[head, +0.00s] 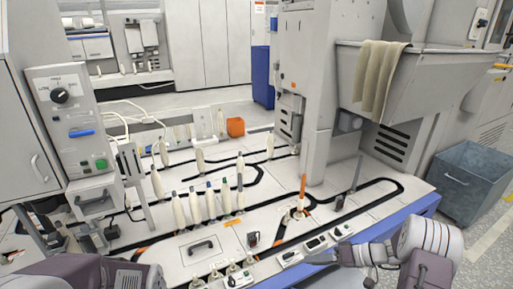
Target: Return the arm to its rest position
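My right arm comes in at the lower right, and its gripper (362,256) reaches left over the front edge of the white machine table (375,205). The fingers are small and seen side-on, so I cannot tell whether they are open or shut. I see nothing clearly held there. My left arm shows only as dark purple links at the lower left corner; its gripper is not visible. Several cream bobbins (195,207) stand upright on the table, some with coloured tips. One holder near the middle has an orange spindle (303,187).
A control box (68,110) with knob and buttons stands at the left. A grey machine column (305,90) rises behind the table, beside a trough (430,80) with cloth over its rim. An orange box (235,127) sits at the back. A grey bin (470,180) stands right.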

